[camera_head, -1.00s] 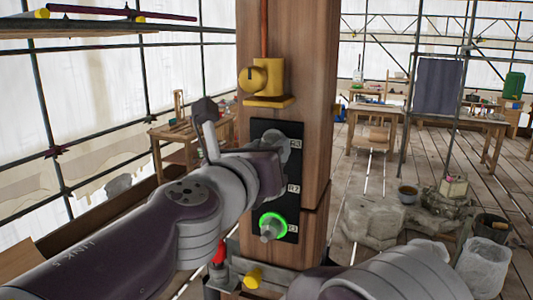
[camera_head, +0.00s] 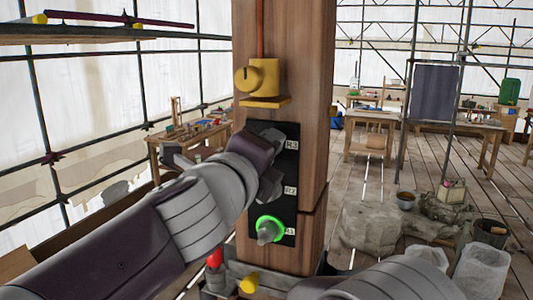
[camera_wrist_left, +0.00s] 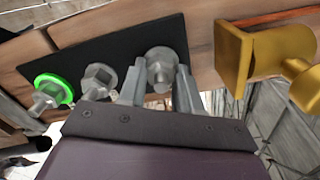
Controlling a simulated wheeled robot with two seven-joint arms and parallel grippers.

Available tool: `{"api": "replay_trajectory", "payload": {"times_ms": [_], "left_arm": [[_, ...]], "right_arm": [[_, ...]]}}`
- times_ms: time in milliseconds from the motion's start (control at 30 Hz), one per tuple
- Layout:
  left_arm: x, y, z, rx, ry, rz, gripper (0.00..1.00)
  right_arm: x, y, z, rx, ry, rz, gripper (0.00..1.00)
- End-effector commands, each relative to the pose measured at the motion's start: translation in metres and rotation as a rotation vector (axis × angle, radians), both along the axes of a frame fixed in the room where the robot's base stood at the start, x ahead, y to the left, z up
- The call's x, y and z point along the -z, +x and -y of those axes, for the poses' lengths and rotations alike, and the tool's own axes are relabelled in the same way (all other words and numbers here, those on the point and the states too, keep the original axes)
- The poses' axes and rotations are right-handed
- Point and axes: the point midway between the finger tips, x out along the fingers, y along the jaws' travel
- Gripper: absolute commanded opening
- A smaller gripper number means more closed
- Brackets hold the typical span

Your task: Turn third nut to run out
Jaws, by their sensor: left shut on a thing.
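In the left wrist view, the third nut (camera_wrist_left: 161,62) is nearest the yellow fitting. My left gripper (camera_wrist_left: 160,88) is shut on it, one finger on each side. The second nut (camera_wrist_left: 99,78) and the first nut (camera_wrist_left: 48,94), which has a glowing green ring, stand clear of the fingers. In the head view the first nut (camera_head: 268,231) shows plainly, while my left wrist hides the third. My right gripper is out of view.
A yellow fitting (camera_head: 264,78) sits on the wooden post (camera_head: 312,120) just above the plate. A red-topped part and a yellow knob (camera_head: 250,283) are at the post's foot. Buckets, stone blocks and workbenches stand behind to the right.

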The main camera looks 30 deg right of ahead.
Motion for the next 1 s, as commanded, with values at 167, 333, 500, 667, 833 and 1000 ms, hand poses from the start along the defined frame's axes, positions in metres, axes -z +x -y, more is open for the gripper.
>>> {"api": "replay_trajectory", "payload": {"times_ms": [167, 333, 500, 667, 833, 1000], "left_arm": [[-0.006, -0.001, -0.002, 0.000, -0.116, -0.119, 0.03], [-0.006, -0.001, -0.001, 0.003, -0.221, -0.242, 0.03], [-0.007, -0.001, -0.001, 0.002, -0.326, -0.365, 0.03], [-0.007, -0.001, -0.001, 0.003, -0.424, -0.480, 0.03], [-0.007, -0.001, -0.001, 0.005, -0.528, -0.603, 0.03], [-0.006, -0.001, -0.001, 0.006, -0.632, -0.725, 0.03]], "right_arm": [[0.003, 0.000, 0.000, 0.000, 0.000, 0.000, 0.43], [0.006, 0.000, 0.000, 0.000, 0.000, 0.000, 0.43], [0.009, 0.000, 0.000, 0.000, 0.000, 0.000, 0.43], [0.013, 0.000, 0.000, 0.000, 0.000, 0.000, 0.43], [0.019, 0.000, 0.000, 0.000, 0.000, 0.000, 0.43], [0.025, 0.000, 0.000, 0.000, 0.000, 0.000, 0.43]]}}
